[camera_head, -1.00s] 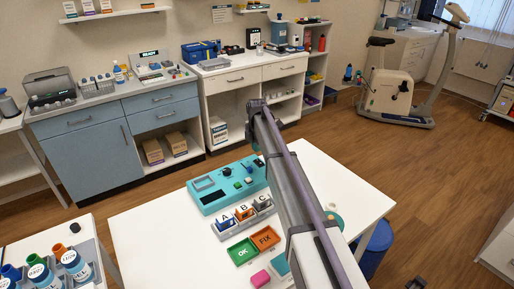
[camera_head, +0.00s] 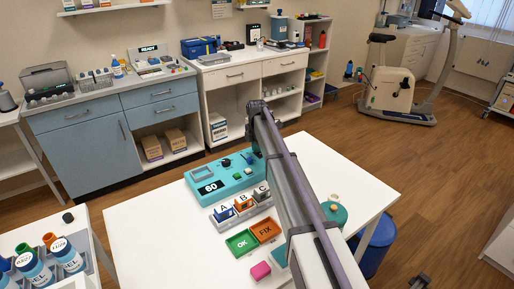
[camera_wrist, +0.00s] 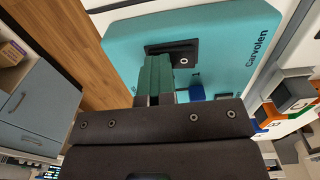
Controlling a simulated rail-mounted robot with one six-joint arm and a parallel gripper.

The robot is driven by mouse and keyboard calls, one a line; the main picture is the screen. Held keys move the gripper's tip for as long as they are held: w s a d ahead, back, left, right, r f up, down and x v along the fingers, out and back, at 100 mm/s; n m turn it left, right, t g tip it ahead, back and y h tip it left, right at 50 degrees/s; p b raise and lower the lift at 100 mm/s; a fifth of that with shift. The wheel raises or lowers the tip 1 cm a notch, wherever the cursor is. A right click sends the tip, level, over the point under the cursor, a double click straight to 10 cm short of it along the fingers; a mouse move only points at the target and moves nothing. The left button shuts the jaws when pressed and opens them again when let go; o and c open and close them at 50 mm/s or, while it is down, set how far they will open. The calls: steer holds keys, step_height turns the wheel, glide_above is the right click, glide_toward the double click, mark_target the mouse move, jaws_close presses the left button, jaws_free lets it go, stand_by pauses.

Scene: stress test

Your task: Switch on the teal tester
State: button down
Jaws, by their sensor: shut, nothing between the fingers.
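The teal tester (camera_head: 233,184) lies on the white table with its black display (camera_head: 210,187) lit, showing white digits that look like 60. In the wrist view the teal casing (camera_wrist: 120,45) carries the word Carvolen and a black switch plate (camera_wrist: 188,49). My gripper (camera_wrist: 159,62) is shut and empty, its green fingertips right at this plate and hiding part of it. I cannot tell whether they touch. In the head view my arm hides the gripper and the tester's right end.
Green OK (camera_head: 241,243) and orange FIX (camera_head: 266,230) trays and a pink block (camera_head: 260,271) lie nearer. The table's left part (camera_head: 150,225) is clear.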

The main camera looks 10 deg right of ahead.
steer(key=shift+s+d+r, duration=0.25)
steer(key=shift+s+d, duration=0.05)
steer(key=shift+s, duration=0.4)
step_height(320, 180, up, 14)
steer(key=w+p, duration=0.1)
steer(key=p, duration=1.3)
steer(key=shift+w+a, duration=0.4)
steer(key=shift+f, duration=0.1)
steer(key=s+m, duration=2.2)
steer(key=s, duration=1.9)
steer(key=shift+s+d+m, duration=0.2)
steer(key=shift+s+m, duration=0.2)
